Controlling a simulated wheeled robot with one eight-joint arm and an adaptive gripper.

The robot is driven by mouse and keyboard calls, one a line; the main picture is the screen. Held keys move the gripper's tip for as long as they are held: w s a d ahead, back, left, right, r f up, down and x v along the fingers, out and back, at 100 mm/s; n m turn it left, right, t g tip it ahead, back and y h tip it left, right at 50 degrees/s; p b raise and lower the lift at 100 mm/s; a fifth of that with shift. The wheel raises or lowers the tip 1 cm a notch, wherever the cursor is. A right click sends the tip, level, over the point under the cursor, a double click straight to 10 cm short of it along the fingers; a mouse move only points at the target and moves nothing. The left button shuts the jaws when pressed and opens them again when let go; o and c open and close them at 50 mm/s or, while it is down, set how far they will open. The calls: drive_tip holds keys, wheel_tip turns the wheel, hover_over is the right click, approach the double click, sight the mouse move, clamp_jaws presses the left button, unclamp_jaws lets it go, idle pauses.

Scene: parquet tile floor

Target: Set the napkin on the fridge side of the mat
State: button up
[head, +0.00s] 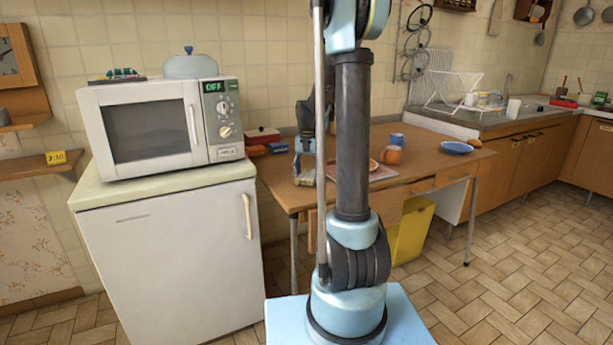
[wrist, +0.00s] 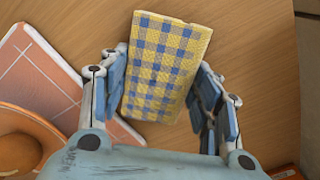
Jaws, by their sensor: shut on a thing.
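The napkin (wrist: 168,65), a yellow and blue checked folded cloth, is between the fingers of my gripper (wrist: 160,85) in the wrist view. The gripper is shut on it. The napkin is over bare wood beside the mat (wrist: 38,65), not over it; I cannot tell whether it touches the table. The pinkish mat with pale lines bears an orange-brown plate (wrist: 25,125). In the head view my gripper (head: 304,168) is low over the table, on the fridge (head: 170,260) side of the mat (head: 383,174). My arm hides part of the mat and the plate.
The wooden table (head: 440,160) also holds an orange mug (head: 391,155), a blue cup (head: 397,140) and a blue bowl (head: 456,147). A microwave (head: 150,130) stands on the fridge. A yellow bin (head: 410,230) is under the table.

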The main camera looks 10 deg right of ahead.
sight(308, 174)
drive_tip(key=shift+f, duration=0.35)
drive_tip(key=o, duration=1.2)
drive_tip(key=shift+o, duration=0.2)
drive_tip(key=shift+r, duration=0.1)
drive_tip(key=shift+r, duration=1.4)
drive_tip(key=shift+r, duration=1.95)
